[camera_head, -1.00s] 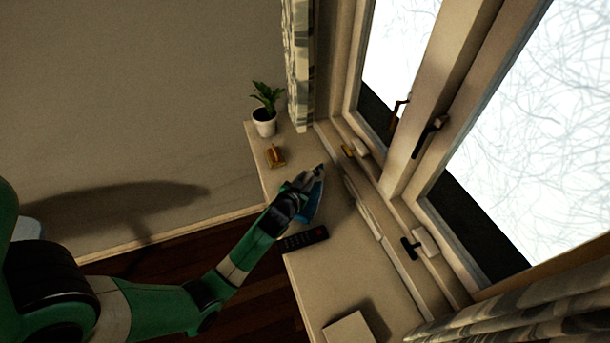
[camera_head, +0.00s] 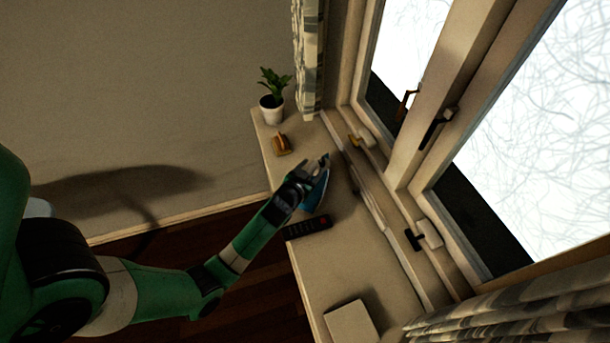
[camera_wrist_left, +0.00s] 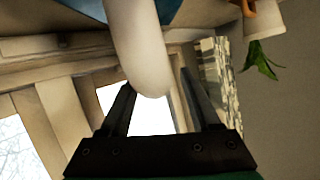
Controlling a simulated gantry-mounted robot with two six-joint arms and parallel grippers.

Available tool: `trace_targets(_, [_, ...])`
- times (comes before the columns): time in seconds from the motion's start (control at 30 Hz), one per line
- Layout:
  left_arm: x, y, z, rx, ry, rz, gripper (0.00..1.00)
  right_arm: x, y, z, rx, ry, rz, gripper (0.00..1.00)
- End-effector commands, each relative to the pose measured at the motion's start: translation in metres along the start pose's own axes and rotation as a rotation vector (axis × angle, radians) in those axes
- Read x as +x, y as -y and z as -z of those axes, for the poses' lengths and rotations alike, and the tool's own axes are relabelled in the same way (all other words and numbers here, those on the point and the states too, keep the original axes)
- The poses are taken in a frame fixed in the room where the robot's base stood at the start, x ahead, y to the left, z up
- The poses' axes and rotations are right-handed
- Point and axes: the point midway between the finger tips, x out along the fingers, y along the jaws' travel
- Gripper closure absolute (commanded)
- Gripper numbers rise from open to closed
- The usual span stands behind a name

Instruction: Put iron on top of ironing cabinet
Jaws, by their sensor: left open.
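The iron (camera_head: 317,191), blue in what shows, is on the pale window sill (camera_head: 345,265), partly hidden behind my left gripper (camera_head: 323,160). In the left wrist view a rounded white part (camera_wrist_left: 137,45), apparently the iron's handle, with blue beside it, shows near the open fingers of my left gripper (camera_wrist_left: 160,95). I cannot tell whether they touch it. My right gripper is out of view. I cannot make out an ironing cabinet.
A potted plant (camera_head: 272,105) and a small orange-brown object (camera_head: 281,144) are at the sill's far end. A dark remote (camera_head: 309,226) lies near the iron, and a pale flat box (camera_head: 352,322) nearer the front. Window frames and curtains border the right side.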

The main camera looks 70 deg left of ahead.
Motion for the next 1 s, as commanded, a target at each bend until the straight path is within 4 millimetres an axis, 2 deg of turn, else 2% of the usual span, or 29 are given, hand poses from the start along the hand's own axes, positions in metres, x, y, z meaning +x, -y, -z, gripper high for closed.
trace_targets(0.3, [-0.075, -0.001, 0.0, 0.002, 0.001, -0.003, 0.37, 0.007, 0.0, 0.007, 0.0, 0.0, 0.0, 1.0])
trace_targets(0.5, [-0.106, -0.001, 0.0, 0.001, 0.001, -0.002, 0.37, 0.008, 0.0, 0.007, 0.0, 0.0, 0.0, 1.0])
trace_targets(0.93, [-0.111, 0.0, 0.0, 0.0, 0.001, 0.0, 0.37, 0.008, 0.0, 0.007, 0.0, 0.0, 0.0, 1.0])
trace_targets(1.0, [-0.11, -0.002, 0.005, -0.003, -0.009, -0.005, 0.37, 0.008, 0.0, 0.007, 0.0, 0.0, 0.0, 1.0])
